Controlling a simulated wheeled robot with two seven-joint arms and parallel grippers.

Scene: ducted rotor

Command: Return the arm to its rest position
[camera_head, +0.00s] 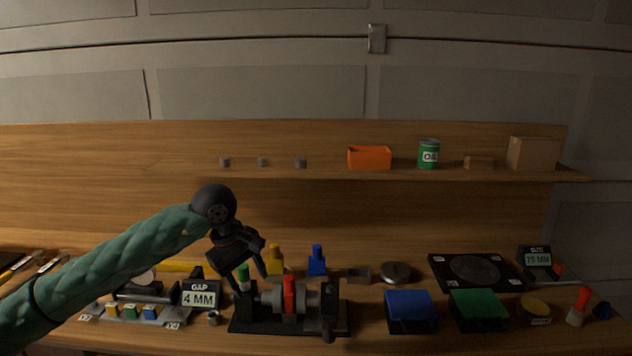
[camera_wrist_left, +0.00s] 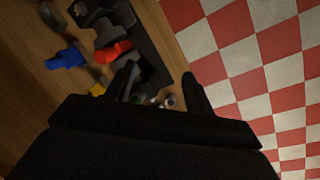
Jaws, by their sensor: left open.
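My left arm (camera_head: 120,252) in a green sleeve reaches in from the left. Its black left gripper (camera_head: 251,282) points down over the left end of a dark fixture (camera_head: 245,325) that carries a grey shaft and a red part (camera_head: 289,296). The jaws are apart. A green-topped piece (camera_head: 242,276) shows by the fingers; whether they touch it I cannot tell. In the left wrist view the two fingers (camera_wrist_left: 160,88) stand apart, with small metal parts between and below them and the red part (camera_wrist_left: 113,51) to the left. My right gripper is not in view.
A gap gauge sign (camera_head: 199,299) stands left of the fixture. Yellow (camera_head: 275,262) and blue (camera_head: 317,262) bottle-like pieces stand behind it. A blue bin (camera_head: 410,310) and a green bin (camera_head: 478,309) sit to the right. A shelf (camera_head: 400,175) runs above. The air above the bench is free.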

